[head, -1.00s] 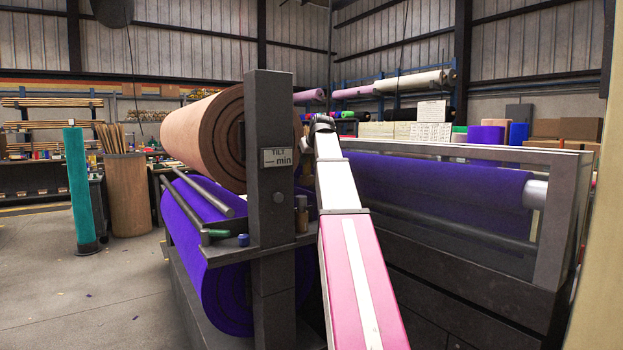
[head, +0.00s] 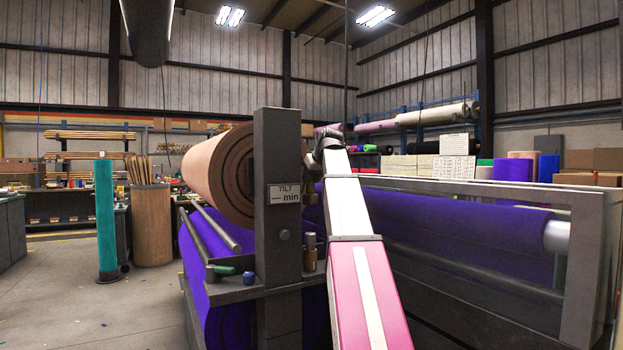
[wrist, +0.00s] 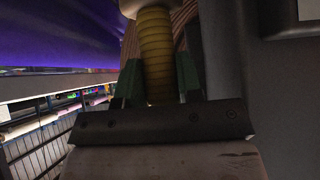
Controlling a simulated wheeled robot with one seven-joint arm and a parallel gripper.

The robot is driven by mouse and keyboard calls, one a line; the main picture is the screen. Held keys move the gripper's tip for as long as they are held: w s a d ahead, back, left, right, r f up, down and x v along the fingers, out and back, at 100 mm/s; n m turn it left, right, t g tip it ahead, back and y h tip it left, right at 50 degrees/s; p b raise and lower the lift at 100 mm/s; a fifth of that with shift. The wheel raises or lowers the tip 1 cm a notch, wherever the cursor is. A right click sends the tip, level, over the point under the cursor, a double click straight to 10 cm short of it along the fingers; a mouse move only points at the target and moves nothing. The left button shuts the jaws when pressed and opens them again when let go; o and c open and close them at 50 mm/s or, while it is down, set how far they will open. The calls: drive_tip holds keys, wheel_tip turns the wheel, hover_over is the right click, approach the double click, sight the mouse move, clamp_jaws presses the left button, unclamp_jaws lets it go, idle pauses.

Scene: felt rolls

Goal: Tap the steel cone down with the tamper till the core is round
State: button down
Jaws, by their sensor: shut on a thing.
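In the wrist view my gripper (wrist: 158,72) is shut on the tamper (wrist: 154,36), around its yellow ribbed handle between two green fingers. A pale knob-like end shows at the top edge. Striped brown felt lies close behind it. In the head view the end of my arm is beside the dark post, and the jaws are hard to make out there. The brown felt roll (head: 219,177) lies above the purple one, its end facing me. Its core is a dark opening (head: 251,174), partly covered by the post. I cannot make out the steel cone.
The dark post (head: 277,225) bears a TILT min sign (head: 284,194). A purple roll (head: 440,235) lies behind a grey frame (head: 588,255) at right. Open floor lies at left.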

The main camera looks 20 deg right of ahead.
sight(313, 189)
drive_tip(key=shift+f, duration=2.25)
wheel_tip(313, 189, down, 6)
drive_tip(key=shift+f, duration=0.25)
drive_tip(key=shift+r, duration=3.25)
drive_tip(key=shift+f, duration=0.1)
drive_tip(key=shift+f, duration=0.15)
